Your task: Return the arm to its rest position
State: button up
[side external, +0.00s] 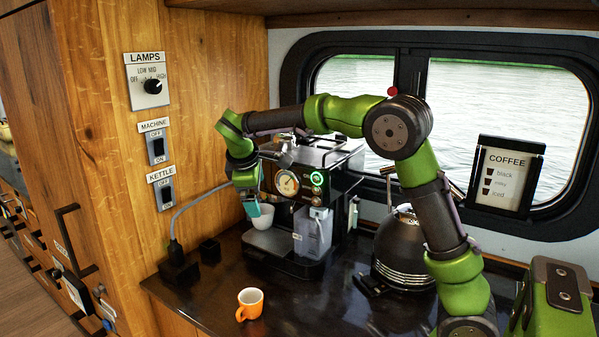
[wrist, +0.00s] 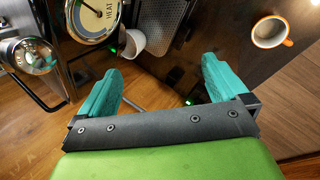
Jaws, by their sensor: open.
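My green arm (side external: 408,125) reaches from the right across to the coffee machine (side external: 300,190). My gripper (side external: 251,209) is at the machine's front left, near a white cup (side external: 263,219) by the drip tray. In the wrist view my gripper (wrist: 160,72) shows two teal fingers spread apart with nothing held between them. The white cup (wrist: 132,45) lies beyond the left fingertip there; I cannot tell whether they touch.
A dark kettle (side external: 403,250) stands right of the machine. A wooden wall with switches (side external: 158,148) and a power cable (side external: 190,210) is at left. A framed coffee sign (side external: 505,175) is by the window. The dark counter (side external: 325,300) is clear right of the orange cup.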

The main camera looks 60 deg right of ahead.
jog(key=s+a+m+t+y, duration=0.2)
jog(key=s+a+m, duration=0.3)
jog(key=s, duration=0.7)
jog(key=s+a+m+t+y, duration=0.2)
jog(key=s+a+m+y, duration=0.3)
jog(key=s, duration=0.7)
jog(key=a, duration=0.2)
jog(key=shift+s+a+f+m+t+y, duration=0.15)
jog(key=shift+s+a+m+t+y, duration=0.15)
jog(key=shift+s+t, duration=0.1)
jog(key=shift+w, duration=0.1)
